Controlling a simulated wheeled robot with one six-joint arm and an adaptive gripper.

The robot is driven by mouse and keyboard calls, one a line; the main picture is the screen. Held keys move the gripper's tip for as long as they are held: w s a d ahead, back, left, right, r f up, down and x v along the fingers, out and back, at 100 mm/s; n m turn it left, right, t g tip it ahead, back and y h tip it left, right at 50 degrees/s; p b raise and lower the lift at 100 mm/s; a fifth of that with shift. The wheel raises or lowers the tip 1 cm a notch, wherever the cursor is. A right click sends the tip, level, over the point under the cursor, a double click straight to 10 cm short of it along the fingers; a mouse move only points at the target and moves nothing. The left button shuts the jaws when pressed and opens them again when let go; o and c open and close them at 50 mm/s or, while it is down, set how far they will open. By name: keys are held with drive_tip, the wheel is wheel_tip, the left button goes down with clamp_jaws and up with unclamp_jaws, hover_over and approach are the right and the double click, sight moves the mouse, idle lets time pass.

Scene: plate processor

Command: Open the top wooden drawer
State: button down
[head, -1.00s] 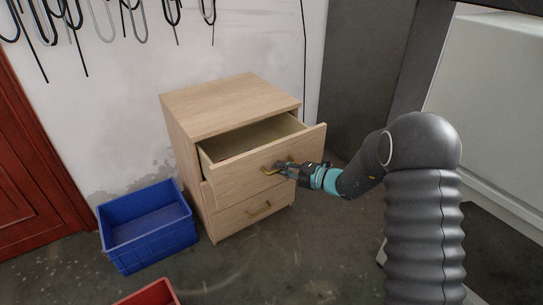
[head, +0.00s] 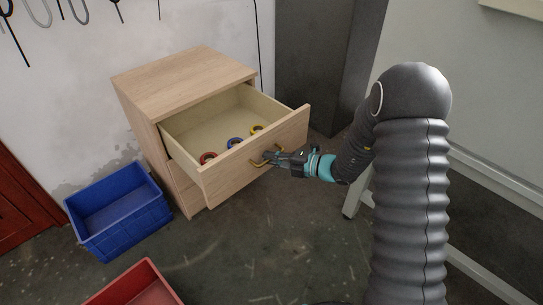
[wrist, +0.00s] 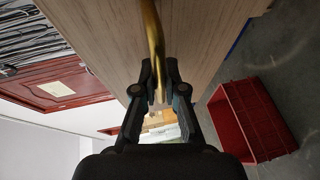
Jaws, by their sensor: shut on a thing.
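The top wooden drawer (head: 258,157) stands well out of the light wood cabinet (head: 184,79). In the wrist view the handle (wrist: 152,35) runs down between the fingertips (wrist: 160,98) of my gripper. The lower drawer is mostly hidden behind the pulled-out top drawer.
A blue crate (head: 117,240) stands on the floor left of the cabinet. A red crate (head: 135,285) is at the front and also shows in the wrist view (wrist: 254,120). Bare floor lies between the drawer and the red crate.

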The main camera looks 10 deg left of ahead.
drive_tip(key=shift+s, duration=0.1)
drive_tip(key=c, duration=1.2)
unclamp_jaws()
drive_tip(key=v, duration=1.2)
